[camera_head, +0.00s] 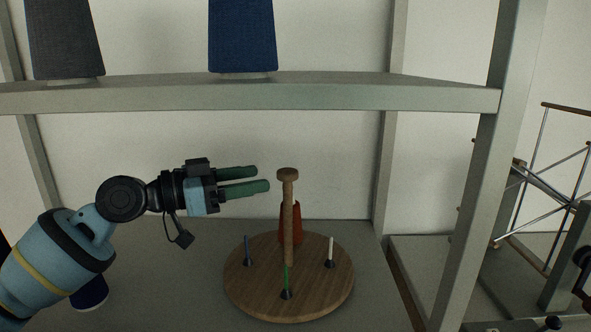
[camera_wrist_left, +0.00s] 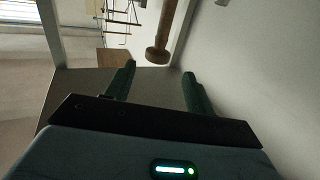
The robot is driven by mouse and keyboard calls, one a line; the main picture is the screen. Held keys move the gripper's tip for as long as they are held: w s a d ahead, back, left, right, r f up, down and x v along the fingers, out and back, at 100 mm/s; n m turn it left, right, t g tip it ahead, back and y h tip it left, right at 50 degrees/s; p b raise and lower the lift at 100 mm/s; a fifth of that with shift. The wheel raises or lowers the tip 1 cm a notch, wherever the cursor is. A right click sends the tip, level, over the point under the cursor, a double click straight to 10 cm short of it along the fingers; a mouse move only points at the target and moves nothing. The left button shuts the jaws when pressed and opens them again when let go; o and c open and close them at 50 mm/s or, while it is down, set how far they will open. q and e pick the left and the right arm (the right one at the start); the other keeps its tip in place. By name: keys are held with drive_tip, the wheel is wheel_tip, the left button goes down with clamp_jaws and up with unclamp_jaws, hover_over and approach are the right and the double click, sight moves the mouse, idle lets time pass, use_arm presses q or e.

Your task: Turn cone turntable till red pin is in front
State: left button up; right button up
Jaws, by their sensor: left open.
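The cone turntable (camera_head: 325,289) is a round wooden disc on the grey lower surface. A wooden post (camera_head: 288,210) with a round knob (camera_head: 287,174) rises from its middle. A green pin (camera_head: 286,278) is at the front, a dark bluish pin (camera_head: 247,249) at the left and a white pin (camera_head: 331,250) at the right. An orange-red cone (camera_head: 297,223) stands at the back, partly behind the post; no bare red pin shows. My left gripper (camera_head: 262,178) is open and empty, just left of the knob. In the left wrist view the knob (camera_wrist_left: 158,55) lies beyond the fingertips (camera_wrist_left: 159,70).
A grey shelf (camera_head: 330,94) runs above, carrying a dark grey cone (camera_head: 63,38) and a blue cone (camera_head: 242,36). A grey upright (camera_head: 478,200) stands at the right. A dark blue object (camera_head: 90,294) sits low under my left arm. A wire-and-wood frame (camera_head: 545,160) is at far right.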

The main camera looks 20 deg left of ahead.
sight(282, 172)
use_arm(q)
drive_tip(key=shift+s+d+r, duration=0.1)
drive_tip(key=shift+s+r, duration=0.05)
drive_tip(key=shift+s, duration=0.1)
drive_tip(key=p+x, duration=0.2)
drive_tip(key=x, duration=0.4)
drive_tip(key=shift+w+d, duration=0.2)
drive_tip(key=shift+w, duration=0.05)
drive_tip(key=shift+w+d, duration=0.4)
use_arm(e)
drive_tip(key=shift+w+r, duration=0.15)
drive_tip(key=shift+r, duration=0.45)
drive_tip(key=shift+w+r, duration=0.15)
drive_tip(key=shift+r, duration=0.4)
use_arm(q)
drive_tip(key=shift+c, duration=0.8)
clamp_jaws()
use_arm(e)
drive_tip(key=shift+s+d, duration=0.1)
